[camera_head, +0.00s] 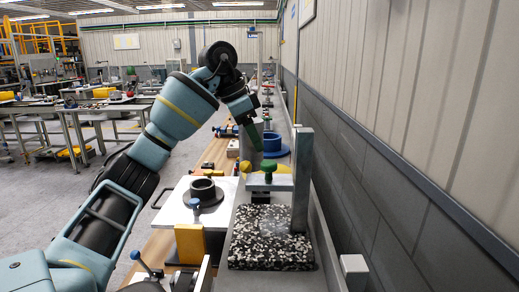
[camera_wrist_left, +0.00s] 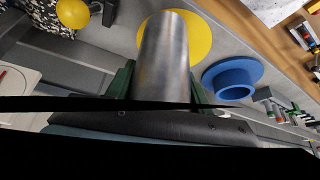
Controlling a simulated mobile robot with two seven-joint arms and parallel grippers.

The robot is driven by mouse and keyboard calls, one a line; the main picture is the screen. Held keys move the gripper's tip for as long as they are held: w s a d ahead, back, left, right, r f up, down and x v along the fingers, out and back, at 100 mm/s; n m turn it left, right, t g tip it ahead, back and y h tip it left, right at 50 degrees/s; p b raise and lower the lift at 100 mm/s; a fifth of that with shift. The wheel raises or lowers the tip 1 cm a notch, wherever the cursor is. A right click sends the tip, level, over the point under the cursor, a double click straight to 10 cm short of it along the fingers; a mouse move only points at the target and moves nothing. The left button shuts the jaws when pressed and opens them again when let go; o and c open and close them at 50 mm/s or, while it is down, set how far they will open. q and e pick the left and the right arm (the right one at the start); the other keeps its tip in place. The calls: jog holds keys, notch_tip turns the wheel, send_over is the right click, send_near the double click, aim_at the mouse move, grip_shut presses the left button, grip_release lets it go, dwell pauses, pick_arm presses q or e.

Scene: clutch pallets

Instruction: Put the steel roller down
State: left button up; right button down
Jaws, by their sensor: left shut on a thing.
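The steel roller (camera_wrist_left: 163,58) is a plain grey metal cylinder. In the left wrist view it stands out from between the green fingers of my left gripper (camera_wrist_left: 160,82), which is shut on it. A yellow disc (camera_wrist_left: 204,38) lies behind the roller in that view and is partly hidden by it. I cannot tell whether the roller touches the disc. In the head view my left gripper (camera_head: 262,140) reaches down over the far part of the bench. My right gripper is in neither view.
A blue flanged ring (camera_wrist_left: 232,78) lies beside the yellow disc; it also shows in the head view (camera_head: 273,146). Nearer are a green knob (camera_head: 268,166), an upright metal post (camera_head: 302,180) and a speckled block (camera_head: 270,240). A wall runs along the right.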

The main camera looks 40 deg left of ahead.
pick_arm(q)
jog(key=shift+w+d+r, duration=0.1)
jog(key=shift+w+d, duration=0.05)
jog(key=shift+w, duration=0.3)
jog(key=shift+w, duration=0.1)
jog(key=shift+w+d, duration=0.2)
jog(key=shift+w, duration=0.1)
jog(key=shift+a+f, duration=0.1)
jog(key=shift+f, duration=1.7)
jog(key=shift+f, duration=0.15)
jog(key=o, duration=1.3)
jog(key=shift+c, duration=0.2)
jog(key=shift+v, duration=6.1)
